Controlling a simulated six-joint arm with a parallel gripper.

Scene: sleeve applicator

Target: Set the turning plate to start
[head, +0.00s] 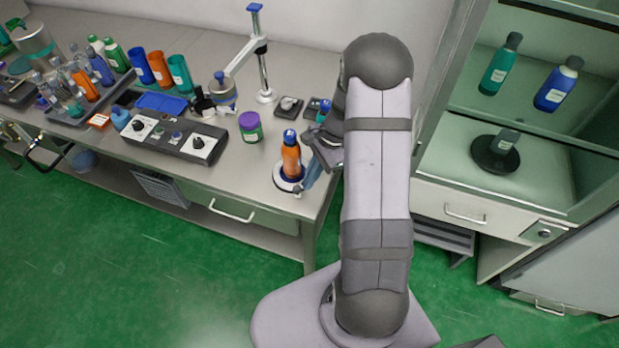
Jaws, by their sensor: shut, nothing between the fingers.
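A round plate (289,187), white with a dark ring, sits at the right front corner of the bench. An orange bottle with a blue cap (291,160) stands upright on it. A blue-grey piece (312,174) rises at the plate's right edge. My gripper (313,143) is just right of the bottle, shut and empty, partly hidden by my arm. I cannot tell whether it touches the bottle or the blue-grey piece. Another round dark plate (483,158) lies in the cabinet at right, with a small grey-capped item on it.
A control box with knobs (172,146) lies left on the bench (225,172). A purple-lidded green jar (250,127) stands between it and the plate. A stand with a blue top (262,70) and small dark pads (288,107) are behind. Several bottles and cups crowd the left.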

